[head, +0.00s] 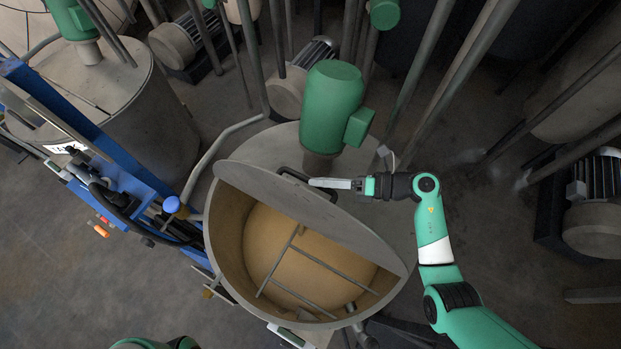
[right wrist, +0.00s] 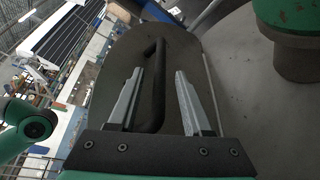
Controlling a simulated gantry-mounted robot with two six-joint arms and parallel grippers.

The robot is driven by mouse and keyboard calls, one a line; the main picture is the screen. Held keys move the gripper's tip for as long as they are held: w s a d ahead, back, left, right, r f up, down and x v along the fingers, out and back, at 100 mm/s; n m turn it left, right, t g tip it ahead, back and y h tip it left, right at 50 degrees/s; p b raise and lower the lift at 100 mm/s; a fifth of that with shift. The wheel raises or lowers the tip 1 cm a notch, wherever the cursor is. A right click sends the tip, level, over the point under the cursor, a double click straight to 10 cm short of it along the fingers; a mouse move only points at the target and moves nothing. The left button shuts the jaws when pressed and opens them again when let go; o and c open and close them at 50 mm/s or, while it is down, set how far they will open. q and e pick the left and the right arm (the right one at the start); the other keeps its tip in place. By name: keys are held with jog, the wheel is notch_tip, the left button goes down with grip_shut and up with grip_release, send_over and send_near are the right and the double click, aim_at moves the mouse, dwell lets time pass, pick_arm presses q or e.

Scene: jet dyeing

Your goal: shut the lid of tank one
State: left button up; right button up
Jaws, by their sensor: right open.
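A round grey tank (head: 225,232) stands open in the middle of the head view, with tan liquid or material and thin bars inside. Its half-round grey lid (head: 335,220) is tilted up along the hinge side and shows in the right wrist view (right wrist: 113,75). A black bar handle (head: 292,174) is on the lid; it also shows in the right wrist view (right wrist: 157,75). My right gripper (head: 318,183) is open at the handle. In the wrist view the handle appears between its fingers (right wrist: 160,72); contact cannot be told. No left gripper shows.
A green motor (head: 332,105) stands on the tank's fixed top, close behind my right gripper. A blue frame (head: 95,125) with hoses is at the left. Another grey tank (head: 150,125) stands at the upper left. Several pipes rise behind.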

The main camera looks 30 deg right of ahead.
jog(key=x, duration=0.3)
jog(key=shift+w+a, duration=0.1)
jog(key=shift+a, duration=0.05)
grip_shut()
dwell(1.3)
